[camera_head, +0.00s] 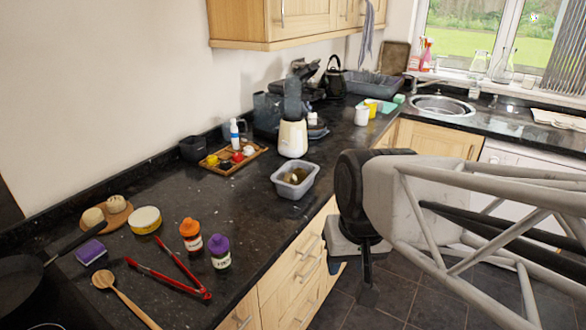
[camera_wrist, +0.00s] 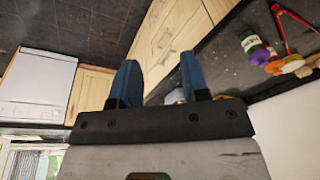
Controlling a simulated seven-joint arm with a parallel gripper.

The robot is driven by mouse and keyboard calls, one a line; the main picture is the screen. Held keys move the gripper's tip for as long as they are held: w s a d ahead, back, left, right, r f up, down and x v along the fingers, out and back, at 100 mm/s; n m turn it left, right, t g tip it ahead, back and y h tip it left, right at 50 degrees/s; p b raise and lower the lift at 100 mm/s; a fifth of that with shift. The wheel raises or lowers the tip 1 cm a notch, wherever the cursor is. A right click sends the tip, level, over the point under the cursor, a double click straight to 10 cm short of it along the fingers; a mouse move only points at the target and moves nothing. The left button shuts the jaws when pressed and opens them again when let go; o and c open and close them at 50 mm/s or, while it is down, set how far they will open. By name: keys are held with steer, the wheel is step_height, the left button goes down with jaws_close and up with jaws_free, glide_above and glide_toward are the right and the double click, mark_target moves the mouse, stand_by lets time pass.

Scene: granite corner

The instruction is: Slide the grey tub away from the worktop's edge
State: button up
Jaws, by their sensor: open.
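The grey tub (camera_head: 293,190) stands upright on the dark worktop (camera_head: 232,233), close to its front edge, with a brownish item inside. Whether its near side overhangs the edge is hard to tell. My gripper (camera_head: 352,284) is in front of the cabinets, over the floor, to the right of the tub and apart from it. In the wrist view my gripper (camera_wrist: 158,72) has its two blue fingers apart with nothing held. A small pale patch shows behind one finger there; I cannot tell if it is the tub.
Behind the tub stand a blender (camera_head: 292,137) and a wooden tray (camera_head: 239,163) of small items. Left of it are an orange-lidded jar (camera_head: 191,236), a purple-lidded jar (camera_head: 220,253) and red tongs (camera_head: 172,282). Worktop between tub and jars is clear.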

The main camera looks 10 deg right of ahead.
steer(key=w, duration=0.1)
steer(key=w+m+y, duration=0.1)
steer(key=w+f+m+g+y, duration=0.1)
steer(key=shift+w+a, duration=0.35)
steer(key=shift+a, duration=0.05)
jaws_close()
steer(key=w+d+f+m+t+y, duration=0.15)
steer(key=w+m+y, duration=0.35)
steer(key=w, duration=0.5)
steer(key=w+d+f+m+g+y, duration=0.1)
steer(key=w+f+m+y, duration=0.25)
steer(key=w+m, duration=0.4)
steer(key=w+d+f+m+t+y, duration=0.1)
steer(key=w+d+f+m+t, duration=0.3)
steer(key=w+d, duration=0.5)
steer(key=w+d+f+m+t+y, duration=0.1)
steer(key=w+d+f+m+t, duration=0.4)
steer(key=w+d+m+t, duration=0.2)
steer(key=shift+w+d+f, duration=0.3)
steer(key=shift+w+d, duration=0.8)
steer(key=shift+d, duration=0.1)
